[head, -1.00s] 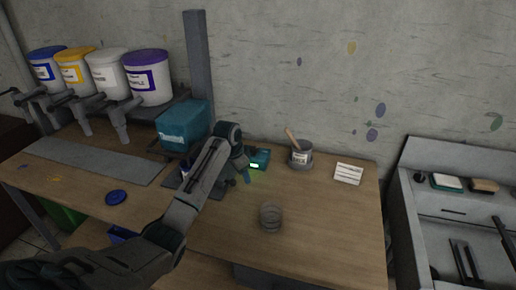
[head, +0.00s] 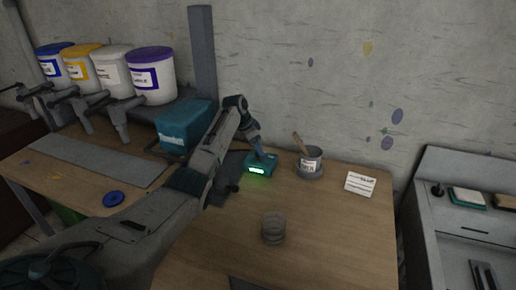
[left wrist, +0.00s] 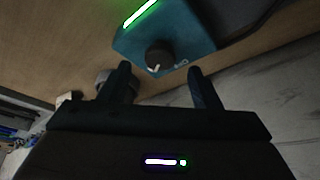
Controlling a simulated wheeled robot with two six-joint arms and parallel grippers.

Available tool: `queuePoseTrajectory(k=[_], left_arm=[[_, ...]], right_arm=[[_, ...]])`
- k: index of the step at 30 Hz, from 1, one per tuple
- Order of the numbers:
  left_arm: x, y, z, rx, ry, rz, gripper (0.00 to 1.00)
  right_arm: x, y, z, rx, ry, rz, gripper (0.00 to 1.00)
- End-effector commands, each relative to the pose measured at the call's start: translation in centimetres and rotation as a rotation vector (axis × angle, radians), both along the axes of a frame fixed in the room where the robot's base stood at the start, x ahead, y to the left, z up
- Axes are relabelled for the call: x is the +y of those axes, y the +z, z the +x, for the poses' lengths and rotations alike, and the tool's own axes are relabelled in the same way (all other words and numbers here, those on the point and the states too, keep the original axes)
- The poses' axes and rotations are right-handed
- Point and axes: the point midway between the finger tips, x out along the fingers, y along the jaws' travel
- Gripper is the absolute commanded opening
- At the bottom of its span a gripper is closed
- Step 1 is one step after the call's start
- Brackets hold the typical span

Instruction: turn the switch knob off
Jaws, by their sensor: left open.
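The teal device (head: 260,165) stands on the wooden table below the wall, with a lit green display on its front. In the left wrist view, the device (left wrist: 190,27) shows a dark round switch knob (left wrist: 159,56) with a white pointer mark. My left gripper (head: 262,153) is over the device in the head view. In the left wrist view, the left gripper (left wrist: 160,80) is open, its two fingers apart on either side of the knob's line, and the knob lies just beyond the fingertips. Whether they touch it I cannot tell. My right gripper is out of view.
A can with a wooden stick (head: 310,162) and a white card (head: 360,184) stand right of the device. A round glass-like jar (head: 273,228) is in front. A teal box (head: 184,124) is at left, below several paint buckets (head: 151,76). A sink (head: 470,225) is at right.

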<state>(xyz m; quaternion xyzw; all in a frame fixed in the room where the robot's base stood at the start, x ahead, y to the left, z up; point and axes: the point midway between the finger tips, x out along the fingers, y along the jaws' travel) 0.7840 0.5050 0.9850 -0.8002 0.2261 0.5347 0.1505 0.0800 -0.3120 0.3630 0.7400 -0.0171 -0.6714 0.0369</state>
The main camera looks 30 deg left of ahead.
Motion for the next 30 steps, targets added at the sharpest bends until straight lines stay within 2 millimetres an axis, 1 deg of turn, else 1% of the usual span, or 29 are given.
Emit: queuePoseTrajectory(k=[3, 6, 11, 17, 18, 20, 24, 25, 30], left_arm=[[-0.3, -1.4, 0.5, 0.002, 0.001, -0.002, 0.57], [-0.5, -2.2, 0.8, 0.002, 0.001, 0.0, 0.57], [-0.6, -2.7, 0.9, 0.0, 0.0, 0.001, 0.57], [-0.6, -2.8, 0.9, 0.0, 0.0, 0.001, 0.57], [-0.6, -2.8, 0.9, 0.0, 0.0, 0.001, 0.53], [-0.6, -2.7, 0.9, 0.0, 0.0, 0.001, 0.41], [-0.6, -2.7, 0.9, 0.0, 0.0, 0.001, 0.14], [-0.6, -2.7, 0.9, 0.0, 0.0, 0.001, 0.12], [-0.6, -2.7, 0.9, 0.0, 0.007, 0.002, 0.12]], right_arm=[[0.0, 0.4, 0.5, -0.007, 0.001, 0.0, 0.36], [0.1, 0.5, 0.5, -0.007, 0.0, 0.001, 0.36], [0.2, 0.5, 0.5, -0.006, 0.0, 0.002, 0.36], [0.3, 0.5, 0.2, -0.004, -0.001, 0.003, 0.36], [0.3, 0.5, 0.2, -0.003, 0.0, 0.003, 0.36], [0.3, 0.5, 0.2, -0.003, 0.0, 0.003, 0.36], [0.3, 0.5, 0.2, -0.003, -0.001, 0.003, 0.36], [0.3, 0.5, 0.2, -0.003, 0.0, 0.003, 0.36], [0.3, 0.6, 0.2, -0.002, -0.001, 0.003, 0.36]])
